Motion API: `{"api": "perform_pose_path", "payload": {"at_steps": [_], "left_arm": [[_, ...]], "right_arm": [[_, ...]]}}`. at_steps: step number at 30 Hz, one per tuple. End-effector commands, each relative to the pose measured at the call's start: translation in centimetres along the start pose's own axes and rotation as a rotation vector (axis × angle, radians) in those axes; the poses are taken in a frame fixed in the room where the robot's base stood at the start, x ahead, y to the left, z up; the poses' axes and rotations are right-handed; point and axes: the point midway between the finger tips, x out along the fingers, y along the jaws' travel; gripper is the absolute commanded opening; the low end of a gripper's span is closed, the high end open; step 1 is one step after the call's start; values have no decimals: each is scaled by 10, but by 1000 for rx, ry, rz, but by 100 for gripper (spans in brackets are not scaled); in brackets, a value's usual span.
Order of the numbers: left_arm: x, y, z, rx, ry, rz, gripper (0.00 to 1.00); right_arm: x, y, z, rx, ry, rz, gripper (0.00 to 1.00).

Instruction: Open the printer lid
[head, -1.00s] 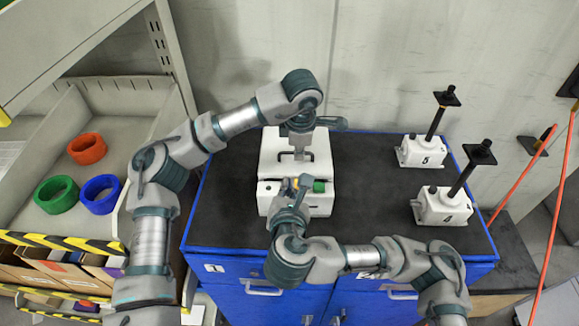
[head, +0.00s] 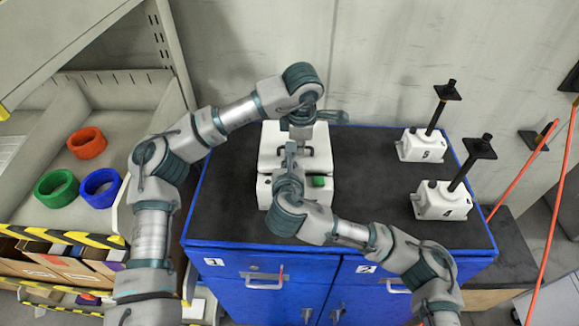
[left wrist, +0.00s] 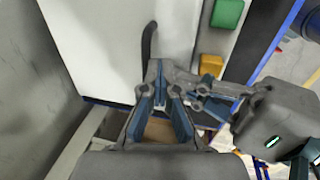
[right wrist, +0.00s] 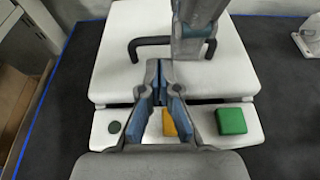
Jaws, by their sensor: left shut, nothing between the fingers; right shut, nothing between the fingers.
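The white printer (head: 265,192) stands on the dark top of the blue cabinet. Its lid (right wrist: 110,78) looks closed, with a black handle (right wrist: 135,48) on top. A green button (right wrist: 231,121) and a yellow one (right wrist: 169,124) sit on the front strip. My left gripper (left wrist: 160,72) is shut and empty, pointing down by the handle; whether it touches the handle I cannot tell. My right gripper (right wrist: 158,70) is shut and empty, over the front strip with its tips toward the lid's front edge. My arms hide parts of the printer in the head view.
The cabinet top (head: 375,190) between printer and jacks is clear.

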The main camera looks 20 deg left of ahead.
Motion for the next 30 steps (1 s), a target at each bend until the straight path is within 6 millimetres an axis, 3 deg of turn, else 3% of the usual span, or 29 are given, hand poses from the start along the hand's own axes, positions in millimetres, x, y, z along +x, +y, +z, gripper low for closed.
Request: {"api": "perform_pose_path", "payload": {"at_steps": [10,16,23,24,28,30], "left_arm": [[0,0,0,0,1,0,0],[0,0,0,0,1,0,0],[0,0,0,0,1,0,0],[0,0,0,0,1,0,3],[0,0,0,0,1,0,35],[0,0,0,0,1,0,35]], "right_arm": [[2,0,0,1,1,0,0],[3,0,18,1,-2,-1,0],[3,0,19,1,0,0,0],[3,-1,19,1,0,0,0],[3,-1,19,2,0,-1,0],[3,-1,19,2,0,-2,0]]}}
